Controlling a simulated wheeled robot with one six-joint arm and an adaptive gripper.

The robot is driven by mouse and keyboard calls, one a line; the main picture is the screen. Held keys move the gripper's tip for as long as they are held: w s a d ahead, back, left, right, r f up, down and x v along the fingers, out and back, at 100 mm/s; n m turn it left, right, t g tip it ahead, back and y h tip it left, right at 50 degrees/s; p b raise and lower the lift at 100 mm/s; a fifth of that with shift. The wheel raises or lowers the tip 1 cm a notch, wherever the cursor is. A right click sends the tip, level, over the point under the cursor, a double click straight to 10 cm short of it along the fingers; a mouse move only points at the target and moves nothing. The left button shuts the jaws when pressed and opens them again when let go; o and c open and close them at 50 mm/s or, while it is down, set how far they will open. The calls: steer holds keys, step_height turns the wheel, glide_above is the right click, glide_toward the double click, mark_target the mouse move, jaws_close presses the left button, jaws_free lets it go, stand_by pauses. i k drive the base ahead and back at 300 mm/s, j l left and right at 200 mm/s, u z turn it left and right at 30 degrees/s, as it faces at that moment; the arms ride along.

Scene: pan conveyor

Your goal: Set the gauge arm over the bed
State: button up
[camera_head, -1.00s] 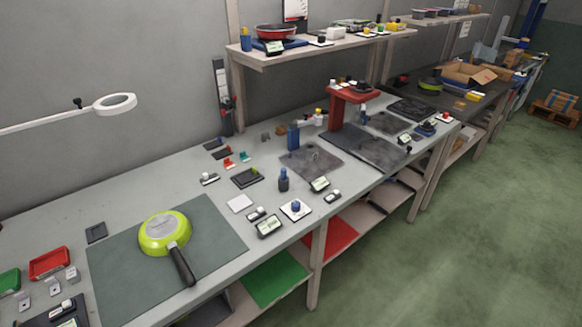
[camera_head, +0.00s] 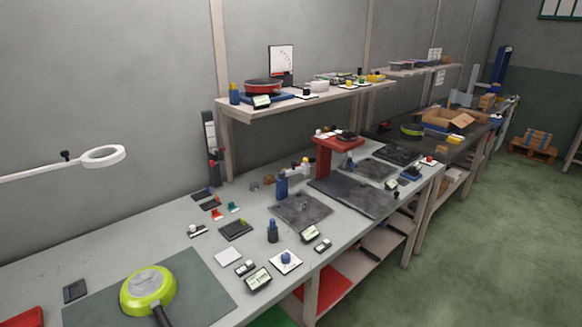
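A blue post (camera_head: 281,187) stands at the back left edge of a dark grey square plate (camera_head: 300,214), which looks like the bed. A grey arm (camera_head: 294,172) reaches from the post's top toward the back right, to a small tip with white and yellow parts (camera_head: 306,165). This looks like the gauge arm; it appears to point along or behind the plate's back edge, not across its middle. A small object (camera_head: 301,205) lies on the plate. My gripper is not in view.
A green pan (camera_head: 147,288) lies upside down on a grey mat at the front left. Small displays, a blue bottle (camera_head: 272,231) and a blue-knobbed white pad (camera_head: 286,260) stand before the plate. A red stand (camera_head: 334,155) is behind right. A shelf (camera_head: 300,101) hangs above.

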mark_target(304, 170)
steer(key=i+l, duration=0.9)
steer(key=i+j+u, duration=0.05)
steer(key=i, duration=0.05)
